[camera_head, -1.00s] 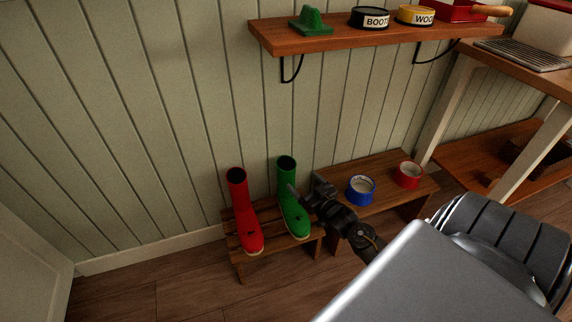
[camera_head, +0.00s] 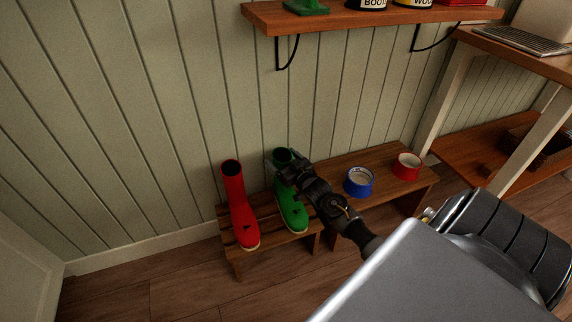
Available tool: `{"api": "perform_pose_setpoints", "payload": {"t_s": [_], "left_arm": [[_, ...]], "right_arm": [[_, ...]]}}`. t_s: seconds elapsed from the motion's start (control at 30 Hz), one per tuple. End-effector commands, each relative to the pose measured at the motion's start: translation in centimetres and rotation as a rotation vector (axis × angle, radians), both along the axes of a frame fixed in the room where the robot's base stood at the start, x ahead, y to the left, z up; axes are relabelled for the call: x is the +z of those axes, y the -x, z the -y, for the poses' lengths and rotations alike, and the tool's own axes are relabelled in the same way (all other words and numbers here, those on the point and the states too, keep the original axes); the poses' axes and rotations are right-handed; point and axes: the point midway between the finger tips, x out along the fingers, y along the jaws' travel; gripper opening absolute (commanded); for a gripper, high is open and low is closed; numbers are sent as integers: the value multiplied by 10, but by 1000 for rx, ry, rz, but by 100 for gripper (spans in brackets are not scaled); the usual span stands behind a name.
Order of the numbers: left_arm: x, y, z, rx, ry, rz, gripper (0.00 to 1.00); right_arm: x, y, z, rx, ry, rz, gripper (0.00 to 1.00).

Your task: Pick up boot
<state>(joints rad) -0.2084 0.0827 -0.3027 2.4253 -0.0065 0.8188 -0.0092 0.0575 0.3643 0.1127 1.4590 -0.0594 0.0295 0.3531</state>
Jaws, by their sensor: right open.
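A green boot (camera_head: 291,212) stands upright on a low slatted wooden rack (camera_head: 267,239). A red boot (camera_head: 239,208) stands upright to its left on the same rack. My right gripper (camera_head: 284,167) is open at the upper shaft of the green boot and hides part of the shaft and its opening. I cannot tell whether the fingers touch the boot or stand around it. My left gripper is not in view.
A low wooden bench (camera_head: 385,160) right of the rack holds a blue tin (camera_head: 359,183) and a red tin (camera_head: 407,167). A wall shelf (camera_head: 365,19) with tins hangs above. A wooden table (camera_head: 530,55) stands at right. Floor at lower left is clear.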

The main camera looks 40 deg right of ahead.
Motion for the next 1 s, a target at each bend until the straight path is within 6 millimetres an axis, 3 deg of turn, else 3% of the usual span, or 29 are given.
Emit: {"api": "perform_pose_setpoints", "payload": {"t_s": [0.17, 0.73, 1.0], "left_arm": [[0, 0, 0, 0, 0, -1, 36], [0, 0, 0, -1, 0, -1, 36], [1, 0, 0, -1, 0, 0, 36]], "right_arm": [[0, 0, 0, 0, 0, 0, 85], [0, 0, 0, 0, 0, 0, 12], [2, 0, 0, 0, 0, 3, 10]]}}
